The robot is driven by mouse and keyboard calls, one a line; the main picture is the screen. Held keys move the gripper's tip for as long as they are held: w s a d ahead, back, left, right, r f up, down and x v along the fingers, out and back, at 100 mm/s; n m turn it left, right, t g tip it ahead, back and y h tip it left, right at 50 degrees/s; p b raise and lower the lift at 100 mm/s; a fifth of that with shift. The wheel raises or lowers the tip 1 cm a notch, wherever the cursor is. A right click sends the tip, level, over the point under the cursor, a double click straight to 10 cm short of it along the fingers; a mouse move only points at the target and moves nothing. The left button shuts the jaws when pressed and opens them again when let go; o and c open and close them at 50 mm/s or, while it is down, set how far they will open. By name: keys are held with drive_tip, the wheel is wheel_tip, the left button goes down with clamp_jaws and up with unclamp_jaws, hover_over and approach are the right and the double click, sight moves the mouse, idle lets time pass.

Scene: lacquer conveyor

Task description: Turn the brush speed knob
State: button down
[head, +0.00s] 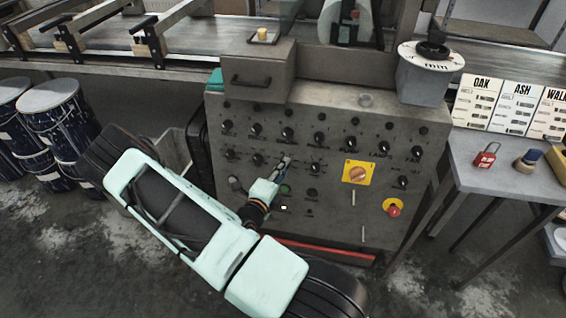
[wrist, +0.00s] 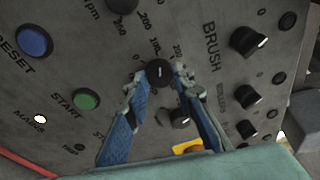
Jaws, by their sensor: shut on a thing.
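The grey control panel (head: 262,185) carries rows of black knobs. In the wrist view, my gripper (wrist: 157,80) has its two blue-padded fingers on either side of a small black knob (wrist: 158,70) with a white pointer line and printed numbers around it. The fingers are closed on this knob. The word BRUSH (wrist: 212,46) is printed to the right of it, near other knobs. I cannot read the held knob's own label. In the head view, my gripper (head: 284,164) meets the panel left of its middle and hides the knob.
A blue RESET button (wrist: 34,40) and a green START button (wrist: 86,99) lie left of the fingers. Neighbouring knobs are close. A side table (head: 483,160) stands right.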

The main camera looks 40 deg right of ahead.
drive_tip(key=m+t+y+p, duration=0.1)
drive_tip(key=m+p, duration=0.1)
drive_tip(key=m, duration=0.6)
drive_tip(key=m+t+y+p, duration=0.1)
drive_tip(key=m+y+p, duration=0.1)
drive_tip(key=m, duration=0.7)
drive_tip(key=m+y+p, duration=0.1)
drive_tip(key=m+p, duration=0.1)
drive_tip(key=m, duration=0.7)
drive_tip(key=shift+s+d+r+t+y, duration=0.2)
drive_tip(key=shift+d+r+t+y, duration=0.05)
drive_tip(key=shift+t+y, duration=0.15)
idle(0.4)
drive_tip(key=c, duration=1.6)
unclamp_jaws()
